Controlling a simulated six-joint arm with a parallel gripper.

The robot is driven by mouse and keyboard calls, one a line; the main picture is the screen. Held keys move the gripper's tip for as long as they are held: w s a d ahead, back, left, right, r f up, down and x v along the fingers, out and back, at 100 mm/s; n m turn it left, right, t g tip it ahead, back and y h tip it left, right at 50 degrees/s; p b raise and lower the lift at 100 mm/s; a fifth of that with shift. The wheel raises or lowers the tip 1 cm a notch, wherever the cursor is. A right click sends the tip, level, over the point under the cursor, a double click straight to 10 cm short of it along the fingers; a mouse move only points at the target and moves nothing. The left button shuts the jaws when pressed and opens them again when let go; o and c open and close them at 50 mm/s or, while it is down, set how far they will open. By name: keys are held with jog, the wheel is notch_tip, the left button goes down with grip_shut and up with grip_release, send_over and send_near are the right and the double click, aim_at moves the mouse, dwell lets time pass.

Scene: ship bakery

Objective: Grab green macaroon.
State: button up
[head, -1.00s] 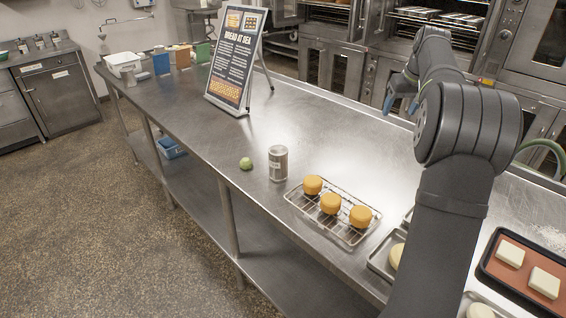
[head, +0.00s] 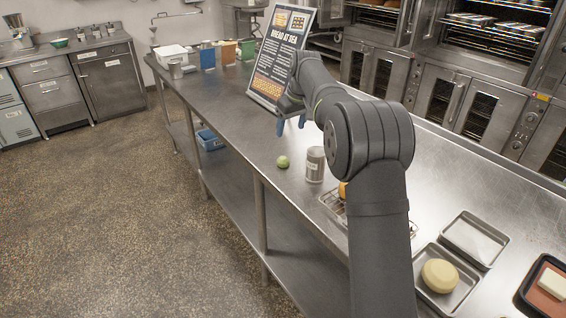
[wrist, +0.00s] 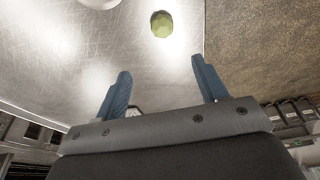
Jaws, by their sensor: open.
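The green macaroon (head: 283,161) sits on the steel counter near its front edge, left of a silver can. In the wrist view the macaroon (wrist: 161,24) lies at the top, beyond my fingertips and between their lines. My gripper (head: 290,124) is above the counter, behind the macaroon in the head view, with its blue fingers partly hidden by my arm. In the wrist view my gripper (wrist: 160,74) is open, with nothing between the two blue fingers.
The silver can (head: 315,164) stands close to the macaroon's right. A wire rack (head: 334,204) with orange cakes is partly hidden behind my arm. A sign board (head: 271,87) stands farther along the counter (head: 225,105). Trays (head: 474,239) are at right.

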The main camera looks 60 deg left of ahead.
send_over(284, 158)
jog(key=f, duration=0.8)
jog(key=shift+w+d+f, duration=0.15)
jog(key=shift+w+d, duration=0.2)
jog(key=shift+s+d+x, duration=0.15)
jog(key=shift+x, duration=0.75)
jog(key=shift+s+d+x, duration=0.1)
jog(key=shift+x, duration=0.75)
jog(key=shift+s+d+x, duration=0.15)
jog(key=shift+x, duration=0.75)
jog(key=c, duration=0.8)
